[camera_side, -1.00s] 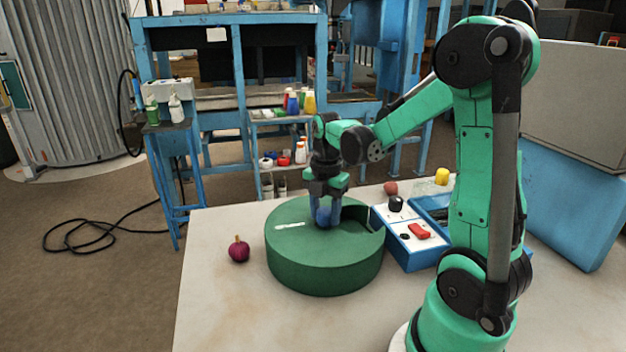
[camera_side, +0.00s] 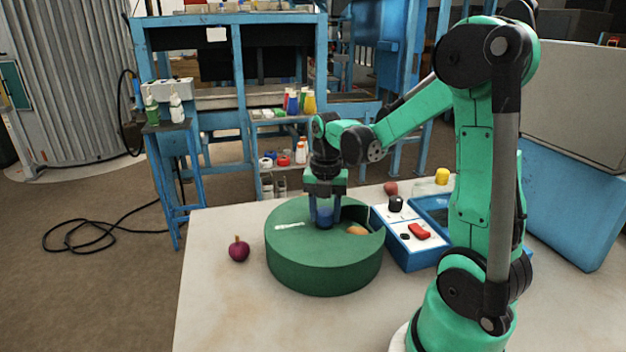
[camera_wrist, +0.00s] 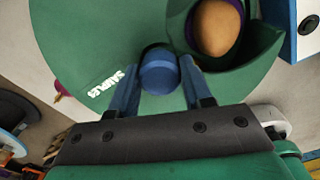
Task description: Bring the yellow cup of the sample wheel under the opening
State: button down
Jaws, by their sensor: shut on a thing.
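The sample wheel is a round green drum (camera_side: 322,268) on the table, with a flat green lid (camera_wrist: 90,45) lettered "SAMPLES". My gripper (camera_side: 324,217) points down over the lid's middle and is shut on the blue knob (camera_wrist: 159,72), one finger on each side. The opening is a notch at the lid's right. In the wrist view a tan, rounded thing (camera_wrist: 216,27) lies there inside a cup with a purple rim (camera_wrist: 189,30). The tan thing also shows in the side view (camera_side: 357,231). No yellow cup shows; the other cups are hidden by the lid.
A dark red onion-like thing (camera_side: 239,249) lies left of the drum. A blue box with a white panel, black knob and red switch (camera_side: 419,231) stands close to its right. A reddish ball (camera_side: 390,188) and a yellow thing (camera_side: 442,176) lie behind.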

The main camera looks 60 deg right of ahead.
jog(key=shift+n, duration=2.5)
jog(key=shift+c, duration=1.8)
grip_release()
jog(key=shift+r, duration=2.85)
